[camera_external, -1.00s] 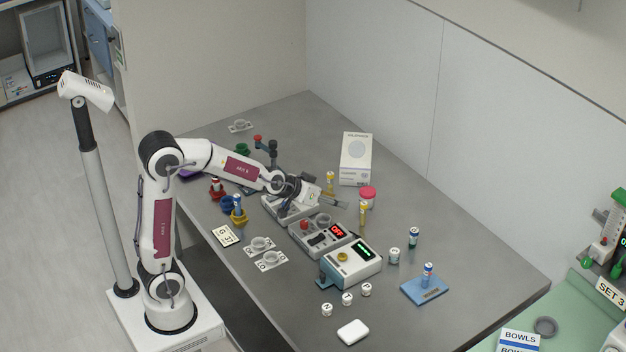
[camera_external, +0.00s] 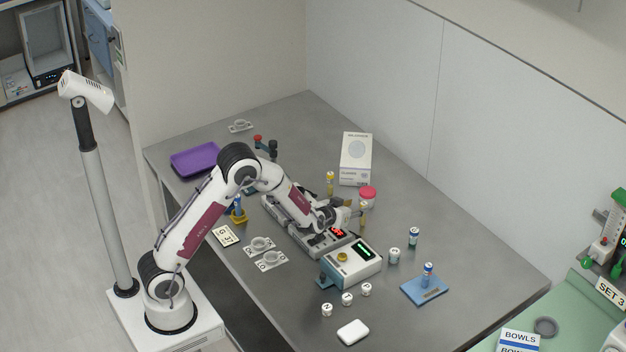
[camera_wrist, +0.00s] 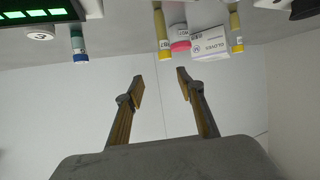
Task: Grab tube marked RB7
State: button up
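A yellow-banded tube (camera_external: 363,217) stands upright close to my gripper (camera_external: 353,214); it also shows in the wrist view (camera_wrist: 163,36), beyond my fingertips. A second yellow tube (camera_external: 330,183) stands farther back and shows in the wrist view (camera_wrist: 237,31). A blue-and-green tube (camera_external: 413,237) stands to the right, in the wrist view at left (camera_wrist: 79,45). A red-and-blue tube (camera_external: 428,274) is on a blue block, and a blue tube (camera_external: 237,203) is in a yellow holder. I cannot read RB7 on any tube. My gripper (camera_wrist: 160,80) is open and empty.
A glove box (camera_external: 355,160) and pink-lidded jar (camera_external: 368,195) stand behind the nearer yellow tube. Devices with displays (camera_external: 352,268) lie below my arm.

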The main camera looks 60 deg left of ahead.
aim_at(362, 205)
jog(key=shift+w+a+f+y, duration=0.15)
jog(key=shift+a+f+y, duration=0.15)
jog(key=shift+f, duration=0.35)
jog(key=shift+w+a+f+y, duration=0.2)
jog(key=shift+a+f, duration=0.15)
jog(key=shift+f, duration=0.25)
jog(key=shift+x, duration=1.25)
jog(key=shift+w, duration=0.1)
jog(key=shift+x, duration=2.5)
jog(key=shift+r, duration=0.1)
grip_shut()
